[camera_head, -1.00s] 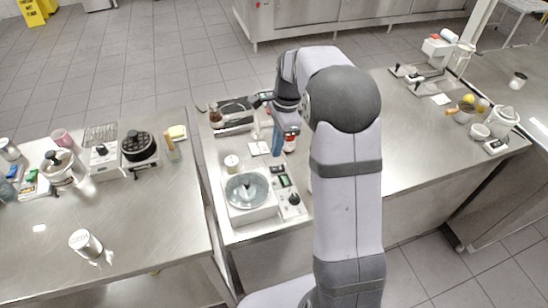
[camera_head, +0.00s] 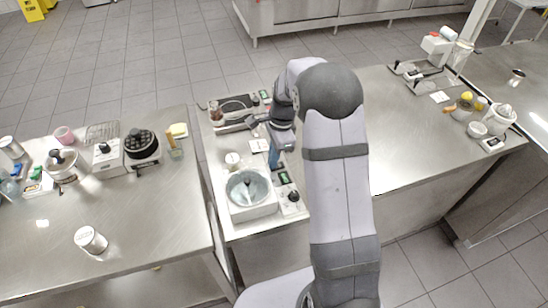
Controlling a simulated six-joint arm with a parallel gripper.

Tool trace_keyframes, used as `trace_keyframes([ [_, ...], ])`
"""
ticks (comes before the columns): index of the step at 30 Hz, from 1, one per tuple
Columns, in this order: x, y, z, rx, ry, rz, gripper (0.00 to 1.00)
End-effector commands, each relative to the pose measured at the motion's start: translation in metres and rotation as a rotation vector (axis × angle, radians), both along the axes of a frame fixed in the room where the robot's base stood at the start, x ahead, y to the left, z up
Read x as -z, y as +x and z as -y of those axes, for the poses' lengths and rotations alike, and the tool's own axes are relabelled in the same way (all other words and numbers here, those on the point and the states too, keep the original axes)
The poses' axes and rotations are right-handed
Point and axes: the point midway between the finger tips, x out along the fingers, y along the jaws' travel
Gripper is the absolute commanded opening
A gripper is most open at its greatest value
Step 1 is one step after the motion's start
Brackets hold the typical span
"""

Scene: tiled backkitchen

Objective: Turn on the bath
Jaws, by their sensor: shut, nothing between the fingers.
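The bath is a white unit with a round metal bowl (camera_head: 249,188) on the middle counter. Its control side, to the right of the bowl, carries a dark knob (camera_head: 293,197) and a small green-lit display (camera_head: 284,178). My gripper (camera_head: 274,165) points down behind the bath, just above the display in the picture. Its blue fingers are shut and empty. I cannot tell whether the fingertips touch anything. The knob is in plain view, apart from the fingers.
A small white jar (camera_head: 232,160) stands behind the bowl. Another device with a black cable (camera_head: 233,104) is at the counter's back. The left counter holds a black-topped heater (camera_head: 141,145) and a white canister (camera_head: 90,240). The right counter's middle is clear.

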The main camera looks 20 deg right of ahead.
Motion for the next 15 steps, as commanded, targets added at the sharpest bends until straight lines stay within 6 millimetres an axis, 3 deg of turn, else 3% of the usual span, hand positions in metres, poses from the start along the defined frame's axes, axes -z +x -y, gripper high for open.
trace_keyframes([
  [15, 0.0016, -0.001, 0.0047, 0.0, 0.0, -0.004, 0.0],
])
